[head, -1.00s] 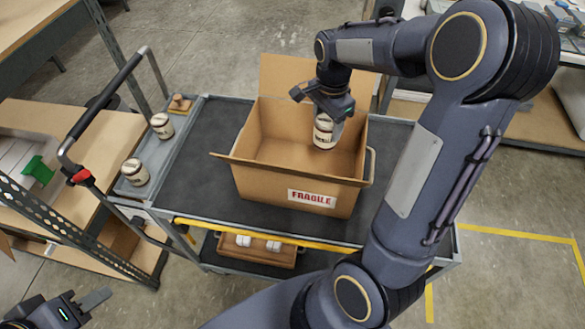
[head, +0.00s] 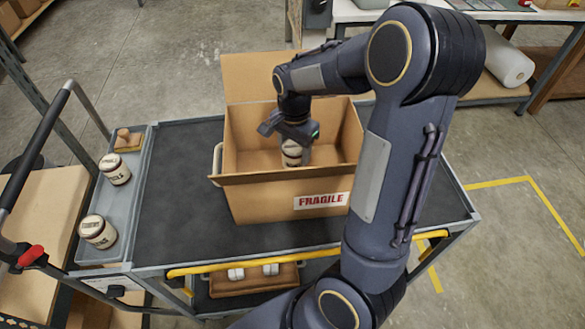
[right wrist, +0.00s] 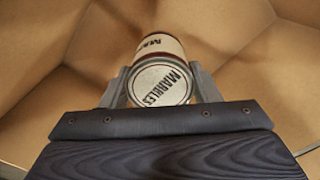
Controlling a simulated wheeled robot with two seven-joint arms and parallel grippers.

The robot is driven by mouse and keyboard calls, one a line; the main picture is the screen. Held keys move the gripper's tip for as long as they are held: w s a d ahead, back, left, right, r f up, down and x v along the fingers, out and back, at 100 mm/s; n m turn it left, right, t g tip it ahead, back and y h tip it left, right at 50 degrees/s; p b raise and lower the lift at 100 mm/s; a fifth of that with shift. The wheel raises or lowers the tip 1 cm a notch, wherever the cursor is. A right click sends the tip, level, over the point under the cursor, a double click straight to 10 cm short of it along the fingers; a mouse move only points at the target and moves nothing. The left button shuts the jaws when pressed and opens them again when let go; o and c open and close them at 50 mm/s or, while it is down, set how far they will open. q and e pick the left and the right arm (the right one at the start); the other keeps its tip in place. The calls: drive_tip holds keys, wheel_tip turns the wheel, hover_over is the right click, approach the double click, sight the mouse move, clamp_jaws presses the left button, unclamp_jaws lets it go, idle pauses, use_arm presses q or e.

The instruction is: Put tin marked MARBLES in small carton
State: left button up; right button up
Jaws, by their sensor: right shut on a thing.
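The tin marked MARBLES (right wrist: 162,84) is cream with dark lettering and brown-edged. It also shows in the head view (head: 291,154). My right gripper (head: 293,146) is shut on it; in the right wrist view the fingers (right wrist: 162,88) sit on both sides of the tin. Gripper and tin are inside the open cardboard carton (head: 250,203), which carries a FRAGILE label, on the cart. The carton's walls surround the tin in the right wrist view (right wrist: 70,60). I cannot tell whether the tin touches the carton's bottom. My left gripper is out of view.
The cart (head: 180,190) has a grey tray (head: 103,256) at left with two similar tins (head: 115,169) (head: 97,231) and a wooden piece (head: 127,139). A yellow bar (head: 240,263) runs along the cart's front. The raised carton flap (head: 250,78) stands at the back.

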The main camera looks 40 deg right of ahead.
sight(294, 162)
drive_tip(key=shift+f, duration=2.9)
drive_tip(key=shift+f, duration=0.2)
drive_tip(key=o, duration=1.2)
drive_tip(key=shift+r, duration=0.45)
wheel_tip(294, 162, up, 12)
drive_tip(key=shift+f, duration=0.25)
drive_tip(key=shift+s+a+f, duration=0.1)
drive_tip(key=shift+a, duration=0.05)
